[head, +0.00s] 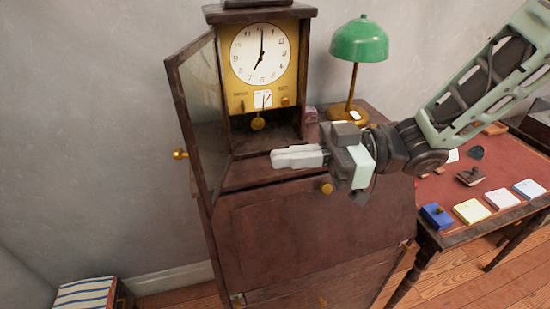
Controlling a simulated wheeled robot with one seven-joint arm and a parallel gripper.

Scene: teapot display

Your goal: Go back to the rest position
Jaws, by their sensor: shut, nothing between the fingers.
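My gripper (298,157) is in the middle of the head view, pointing left. Its fingers are together with nothing between them. It is in front of the wooden cabinet (305,235), near its top and the foot of the clock. My arm reaches in from the upper right. The clock (260,54) has a white dial, a gold face and a pendulum (258,123). Its glass door (202,110) stands open to the left, with a brass knob (180,154). I cannot tell how far the fingertips are from the door.
A green lamp (360,42) stands behind my gripper. At the right, a red-topped desk (447,190) holds a blue box (436,216), a stamp (470,176) and several paper pads. A striped box (87,293) is at the lower left. Open wooden floor shows at the lower right.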

